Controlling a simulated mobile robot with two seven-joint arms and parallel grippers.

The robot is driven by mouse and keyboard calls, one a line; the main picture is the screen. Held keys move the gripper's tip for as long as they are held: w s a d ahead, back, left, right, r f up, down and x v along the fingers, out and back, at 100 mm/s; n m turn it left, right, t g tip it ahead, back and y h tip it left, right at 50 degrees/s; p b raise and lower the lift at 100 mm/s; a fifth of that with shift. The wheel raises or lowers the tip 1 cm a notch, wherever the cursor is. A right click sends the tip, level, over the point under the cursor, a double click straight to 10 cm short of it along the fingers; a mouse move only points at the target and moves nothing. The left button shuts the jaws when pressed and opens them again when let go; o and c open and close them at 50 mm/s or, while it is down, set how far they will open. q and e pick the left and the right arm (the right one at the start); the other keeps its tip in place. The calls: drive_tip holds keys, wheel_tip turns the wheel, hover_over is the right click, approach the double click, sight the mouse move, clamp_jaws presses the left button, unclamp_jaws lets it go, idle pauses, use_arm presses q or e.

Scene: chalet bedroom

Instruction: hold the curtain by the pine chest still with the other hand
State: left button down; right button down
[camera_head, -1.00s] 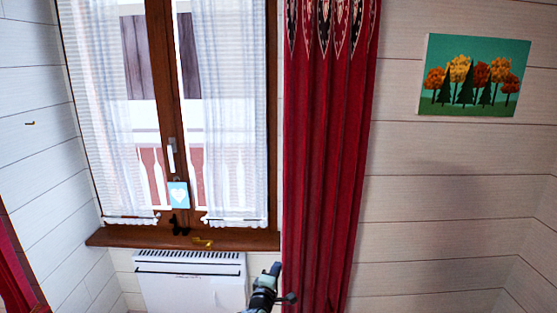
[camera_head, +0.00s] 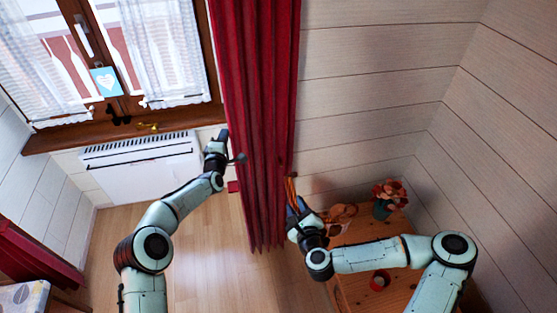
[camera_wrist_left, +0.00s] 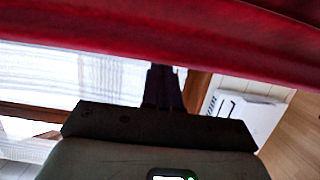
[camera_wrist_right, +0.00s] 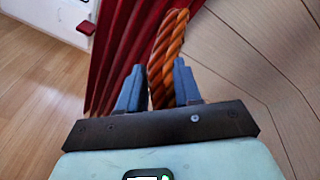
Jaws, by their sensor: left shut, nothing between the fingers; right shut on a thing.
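The red curtain (camera_head: 262,120) hangs to the right of the window, its hem above the wooden floor. My left gripper (camera_head: 222,138) is at the curtain's left edge. Its dark fingers (camera_wrist_left: 162,84) are together with no cloth between them, and the curtain (camera_wrist_left: 190,35) crosses in front of them. My right gripper (camera_head: 295,207) is at the curtain's lower right edge, shut on an orange twisted rope (camera_wrist_right: 168,45). The rope rises between its blue fingers, beside the curtain folds (camera_wrist_right: 125,60). The pine chest (camera_head: 350,290) stands to the right, partly under my right arm.
On the chest are a flower pot (camera_head: 383,208), a brown item (camera_head: 341,212) and a small red round thing (camera_head: 380,281). A white heater (camera_head: 140,165) is under the window sill (camera_head: 70,133). Another red curtain (camera_head: 35,255) hangs at far left. Floor (camera_head: 215,260) is clear between.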

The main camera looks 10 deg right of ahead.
use_arm(q)
drive_tip(key=shift+s+d, duration=0.2)
drive_tip(key=shift+d, duration=0.45)
use_arm(e)
drive_tip(key=shift+s+d+f, duration=0.1)
drive_tip(key=shift+d+f, duration=0.05)
drive_tip(key=shift+f, duration=0.1)
drive_tip(key=shift+s+d+f, duration=0.1)
drive_tip(key=shift+s+f, duration=0.05)
drive_tip(key=shift+f+b, duration=0.15)
drive_tip(key=shift+b, duration=0.15)
use_arm(q)
drive_tip(key=a, duration=0.5)
drive_tip(key=shift+w+a, duration=0.15)
drive_tip(key=shift+a, duration=0.1)
use_arm(e)
drive_tip(key=shift+s, duration=0.1)
